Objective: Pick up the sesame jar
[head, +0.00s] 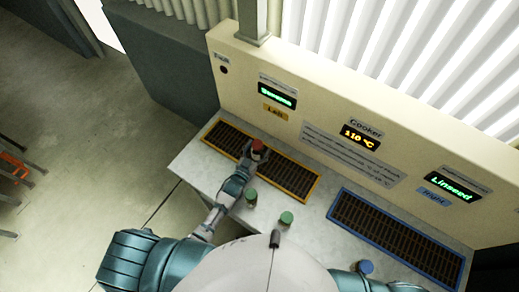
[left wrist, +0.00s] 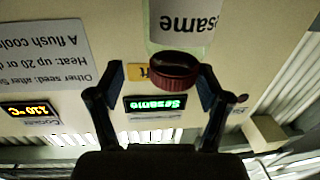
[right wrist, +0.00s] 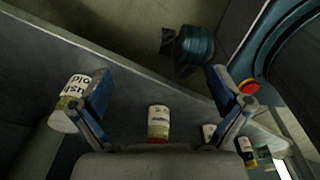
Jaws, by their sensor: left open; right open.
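The sesame jar has a red lid (left wrist: 175,70) and a white label reading "esame" (left wrist: 185,22), upside down in the left wrist view. My left gripper (left wrist: 162,88) is open, with one finger on each side of the lid. I cannot tell whether the fingers touch the jar. In the head view my left gripper (head: 250,157) is right at the jar, and most of the jar's body is hidden. My right gripper (right wrist: 163,88) is open and empty.
Two green-lidded jars (head: 286,218) (head: 251,196) stand on the counter (head: 200,165) near its front. A blue lid (head: 365,267) shows at the lower right. Yellow (head: 300,184) and blue (head: 385,232) framed grates lie before the display panel (head: 330,110). Several labelled containers (right wrist: 158,123) show in the right wrist view.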

